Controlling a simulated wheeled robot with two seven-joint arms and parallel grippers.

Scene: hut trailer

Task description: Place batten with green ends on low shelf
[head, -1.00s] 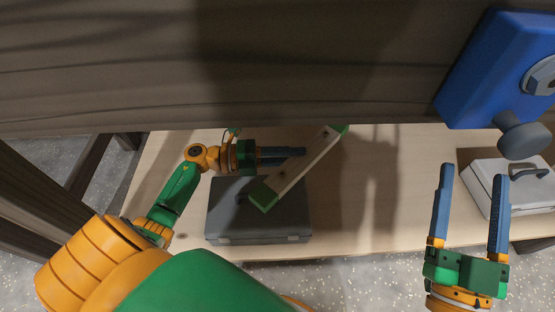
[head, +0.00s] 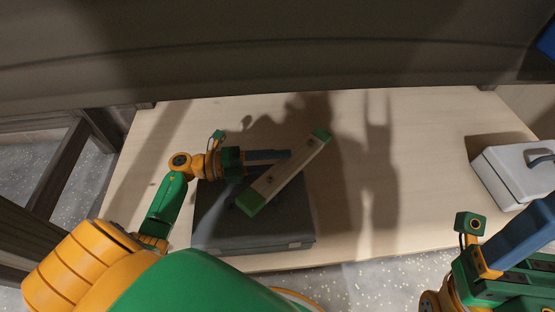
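The batten with green ends (head: 285,175) is a pale bar with dark holes, tilted across the picture above a dark grey case. My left gripper (head: 288,155) reaches in from the left with its fingers together at the batten's middle, shut on it. The low shelf (head: 350,215) is the pale wooden board below. The batten's far end is over bare board in the picture; whether it touches anything is hard to tell. My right gripper (head: 525,230) is at the lower right, cut off by the frame edge, with its opening not clear.
The dark grey case (head: 280,228) lies on the shelf under the batten. A light grey case with a handle (head: 505,178) stands at the right. A dark upper board (head: 280,50) overhangs the back. Bare board lies between the cases. A blue object (head: 547,42) shows at the right edge.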

